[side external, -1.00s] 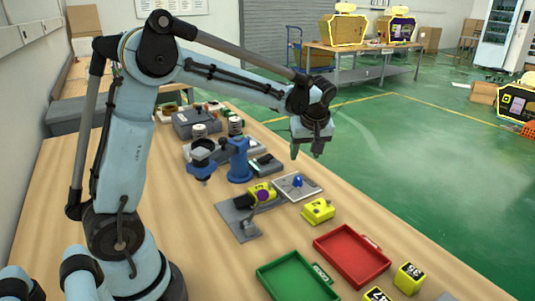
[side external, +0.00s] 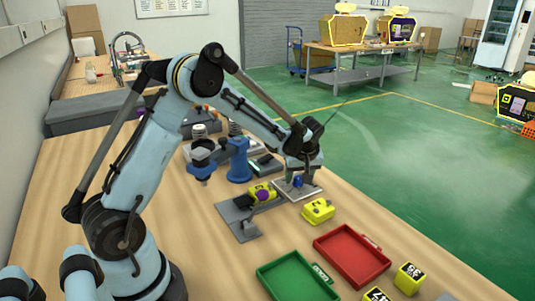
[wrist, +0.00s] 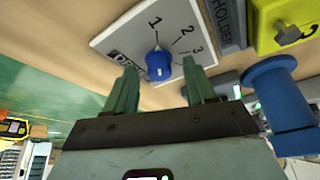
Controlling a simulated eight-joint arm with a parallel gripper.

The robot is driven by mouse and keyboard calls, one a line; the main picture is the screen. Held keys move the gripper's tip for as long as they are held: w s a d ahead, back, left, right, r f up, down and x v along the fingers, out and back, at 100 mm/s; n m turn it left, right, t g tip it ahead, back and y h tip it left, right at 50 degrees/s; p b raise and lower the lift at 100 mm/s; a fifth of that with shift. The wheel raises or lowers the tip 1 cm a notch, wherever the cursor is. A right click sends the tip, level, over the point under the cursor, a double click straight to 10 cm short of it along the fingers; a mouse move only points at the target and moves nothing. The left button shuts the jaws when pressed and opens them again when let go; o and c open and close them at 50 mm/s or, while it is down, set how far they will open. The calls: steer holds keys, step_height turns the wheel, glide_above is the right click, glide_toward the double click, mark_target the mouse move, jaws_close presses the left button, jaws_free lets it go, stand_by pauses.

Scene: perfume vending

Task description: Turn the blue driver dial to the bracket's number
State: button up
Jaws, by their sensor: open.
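The blue driver dial (wrist: 159,66) sits on a white plate (wrist: 112,36) with the printed numbers 1, 2 and 3. A pale mark on its upper edge seems to face the 1. My gripper (wrist: 160,75) is open, with one finger on each side of the dial in the wrist view; contact cannot be told. In the side view the gripper (side external: 299,175) is low over the plate (side external: 309,191), close to the dial (side external: 298,181). The yellow bracket (side external: 261,193) lies at the grey holder (side external: 232,212). In the wrist view the bracket (wrist: 268,36) carries a dark mark resembling a 3.
A blue stand (side external: 239,160) is left of the gripper. Another yellow block (side external: 318,210) lies in front of the plate. A red tray (side external: 352,256) and a green tray (side external: 297,277) are nearer the camera. Bare table lies left of the holder.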

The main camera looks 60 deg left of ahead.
steer(key=shift+c, duration=0.5)
steer(key=c, duration=0.9)
steer(key=shift+m, duration=0.4)
steer(key=m+t, duration=0.1)
steer(key=m, duration=0.2)
steer(key=shift+s+m+h, duration=0.15)
steer(key=shift+m+h, duration=0.15)
steer(key=shift+h, duration=0.1)
steer(key=m+t+h, duration=0.1)
steer(key=m, duration=0.2)
steer(key=shift+a+m, duration=0.15)
steer(key=shift+m, duration=0.15)
steer(key=m+h, duration=0.1)
steer(key=m, duration=0.1)
steer(key=m+t, duration=0.1)
steer(key=m, duration=0.1)
steer(key=shift+a+h, duration=0.1)
steer(key=shift+h, duration=0.3)
steer(key=shift+a+m+h, duration=0.1)
steer(key=shift+m+h, duration=0.5)
steer(key=shift+m, duration=1.5)
